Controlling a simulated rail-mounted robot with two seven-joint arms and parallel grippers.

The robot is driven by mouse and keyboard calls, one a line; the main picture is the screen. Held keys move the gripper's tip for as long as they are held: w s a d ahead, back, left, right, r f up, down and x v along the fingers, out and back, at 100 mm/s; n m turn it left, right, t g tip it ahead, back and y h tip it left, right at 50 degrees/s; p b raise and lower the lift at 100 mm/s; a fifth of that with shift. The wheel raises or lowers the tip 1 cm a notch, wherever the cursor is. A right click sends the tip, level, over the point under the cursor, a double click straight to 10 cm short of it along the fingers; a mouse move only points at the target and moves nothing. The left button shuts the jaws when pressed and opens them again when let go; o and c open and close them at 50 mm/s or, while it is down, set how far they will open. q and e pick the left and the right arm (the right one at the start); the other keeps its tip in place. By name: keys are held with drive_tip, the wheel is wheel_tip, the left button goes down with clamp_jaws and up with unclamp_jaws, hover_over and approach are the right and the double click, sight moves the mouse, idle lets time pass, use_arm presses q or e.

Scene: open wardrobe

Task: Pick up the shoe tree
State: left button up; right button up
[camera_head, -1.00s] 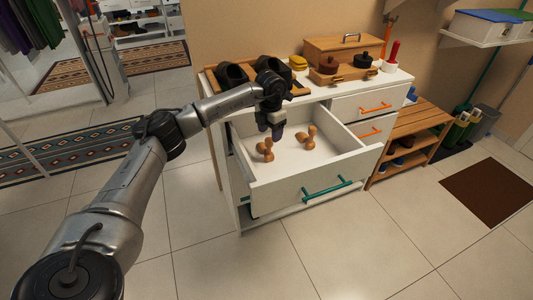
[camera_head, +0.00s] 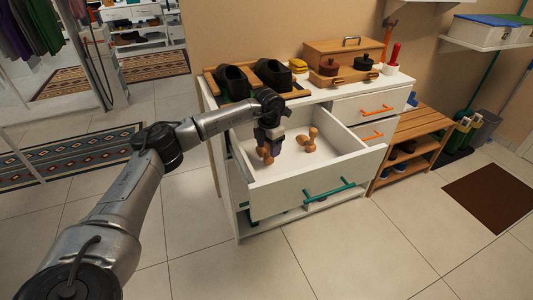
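Two wooden shoe trees lie in the open white drawer (camera_head: 330,172) of the dresser. The right shoe tree (camera_head: 308,141) is in full view. The left shoe tree (camera_head: 266,155) is partly hidden by my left gripper. My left gripper (camera_head: 268,150) points down into the drawer, right over the left shoe tree, with its fingertips at or very close to it. The fingers are too small and dark to show whether they are open or shut on it. My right gripper is out of view.
Two dark shoes (camera_head: 232,82) stand on a wooden tray on the dresser top, just behind my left forearm. A wooden box (camera_head: 343,53), brushes and small jars stand to the right. The drawer's front panel with a green handle (camera_head: 329,191) rises in front.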

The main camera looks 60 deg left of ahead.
use_arm(q)
drive_tip(key=c, duration=0.8)
